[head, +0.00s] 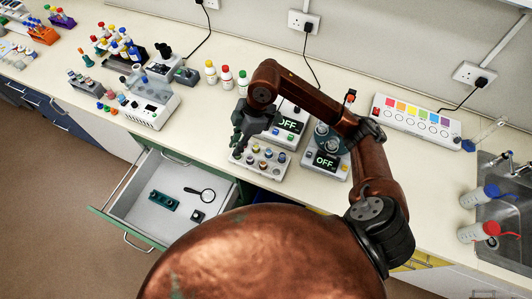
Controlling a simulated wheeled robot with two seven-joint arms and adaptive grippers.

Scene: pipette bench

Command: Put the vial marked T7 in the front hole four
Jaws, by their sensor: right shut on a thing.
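A pale rack (247,175) with several small capped vials stands near the bench's front edge, in front of a device reading OFF. My right gripper (237,146) comes over from the right and points down at the rack's back left corner. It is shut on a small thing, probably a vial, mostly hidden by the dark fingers. No T7 mark or hole numbers can be read at this size. My left gripper is not in view.
Two devices read OFF, one behind the rack (291,126) and one to its right (326,161). Capped bottles (227,77) stand behind. An open drawer (150,225) holds a magnifier (207,194). A colour-button panel (416,117) and sink (512,205) are at right.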

